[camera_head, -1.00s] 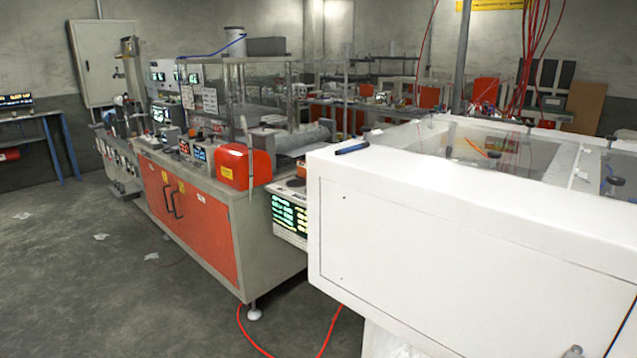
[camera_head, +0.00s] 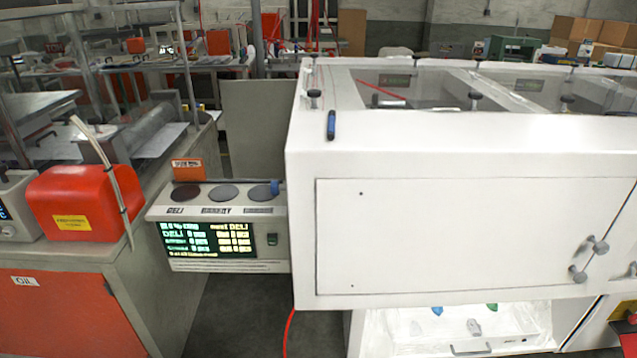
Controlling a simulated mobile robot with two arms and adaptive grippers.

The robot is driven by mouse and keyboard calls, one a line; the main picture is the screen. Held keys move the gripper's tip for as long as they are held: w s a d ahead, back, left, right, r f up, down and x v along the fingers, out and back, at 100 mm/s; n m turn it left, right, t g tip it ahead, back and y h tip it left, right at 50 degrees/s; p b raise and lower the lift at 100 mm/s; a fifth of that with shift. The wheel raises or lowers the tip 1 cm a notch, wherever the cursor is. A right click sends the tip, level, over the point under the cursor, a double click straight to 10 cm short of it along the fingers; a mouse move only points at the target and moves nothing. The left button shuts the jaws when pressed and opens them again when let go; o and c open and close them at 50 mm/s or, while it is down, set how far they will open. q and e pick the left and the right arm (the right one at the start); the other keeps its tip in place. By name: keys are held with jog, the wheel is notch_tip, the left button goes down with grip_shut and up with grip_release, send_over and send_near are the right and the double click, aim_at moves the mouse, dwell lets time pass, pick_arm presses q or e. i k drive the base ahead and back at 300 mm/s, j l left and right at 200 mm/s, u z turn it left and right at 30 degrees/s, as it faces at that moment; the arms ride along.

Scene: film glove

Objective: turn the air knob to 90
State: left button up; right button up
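I cannot tell which part is the air knob; no label or scale reading 90 is legible. A large white machine (camera_head: 440,150) fills the right half. Two small grey knobs stick out from its front at the right, an upper knob (camera_head: 598,245) and a lower knob (camera_head: 578,273). Several dark knobs stand on its top, among them a left top knob (camera_head: 315,97) and a right top knob (camera_head: 567,101). Neither of my grippers is in view.
A control box (camera_head: 215,258) with a green-lit display and three round discs on top stands left of the white machine. A red-covered unit (camera_head: 85,200) sits on the grey cabinet (camera_head: 165,260) at left. A blue pen-like object (camera_head: 331,125) lies on the white machine.

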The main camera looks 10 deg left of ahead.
aim_at(276, 188)
jog(key=j, duration=0.65)
jog(key=k+j+z, duration=0.1)
jog(key=j, duration=0.55)
jog(key=j+u, duration=0.1)
jog(key=j, duration=0.35)
jog(key=i+j+u, duration=0.1)
jog(key=j, duration=0.35)
jog(key=i+j+u, duration=0.1)
jog(key=j, duration=0.35)
jog(key=i+j+u, duration=0.1)
jog(key=j, duration=0.3)
